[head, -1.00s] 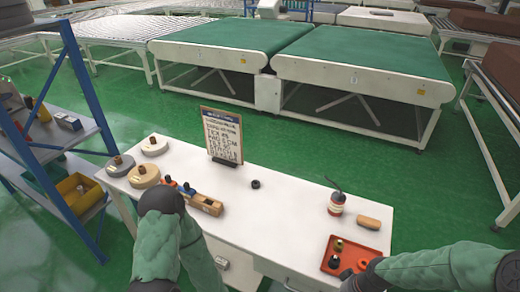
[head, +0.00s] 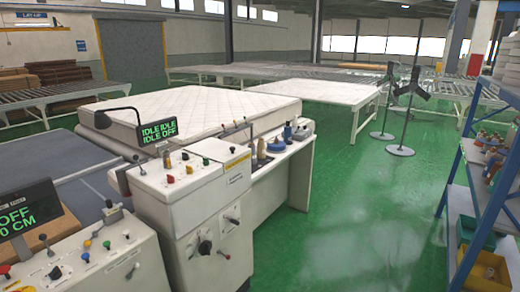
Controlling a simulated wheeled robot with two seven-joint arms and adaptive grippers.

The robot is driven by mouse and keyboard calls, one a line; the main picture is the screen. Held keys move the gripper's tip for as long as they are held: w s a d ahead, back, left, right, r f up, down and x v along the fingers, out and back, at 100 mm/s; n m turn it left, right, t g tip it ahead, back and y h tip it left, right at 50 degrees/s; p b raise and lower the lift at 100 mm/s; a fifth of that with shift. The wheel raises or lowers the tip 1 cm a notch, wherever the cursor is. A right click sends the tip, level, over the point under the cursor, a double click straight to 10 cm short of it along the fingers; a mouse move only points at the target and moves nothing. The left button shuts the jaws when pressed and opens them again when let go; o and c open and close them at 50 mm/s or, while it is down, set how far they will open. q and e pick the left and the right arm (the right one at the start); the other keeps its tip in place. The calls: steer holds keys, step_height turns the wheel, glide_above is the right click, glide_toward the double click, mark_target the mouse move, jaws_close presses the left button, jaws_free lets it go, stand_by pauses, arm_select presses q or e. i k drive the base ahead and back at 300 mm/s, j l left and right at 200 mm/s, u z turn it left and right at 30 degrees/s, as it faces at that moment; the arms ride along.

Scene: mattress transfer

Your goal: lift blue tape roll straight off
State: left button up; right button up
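A small blue object (head: 277,144), perhaps the blue tape roll, lies on the narrow ledge of a white machine (head: 262,166) near the middle of the head view. It looks low and rounded; at this distance I cannot tell whether it sits on a peg. A dark-topped bottle shape (head: 287,132) stands just right of it, and a tan upright piece (head: 261,149) stands just left. Neither of my grippers is in view.
A blue shelf rack (head: 480,200) is at right, stands (head: 401,148) are farther back, and green floor (head: 350,225) is open between.

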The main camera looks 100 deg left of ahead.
mark_target(277, 145)
steer(key=u, duration=2.15)
steer(key=l+u, duration=0.25)
steer(key=u, duration=0.15)
steer(key=l+u, duration=0.5)
steer(key=u, duration=0.25)
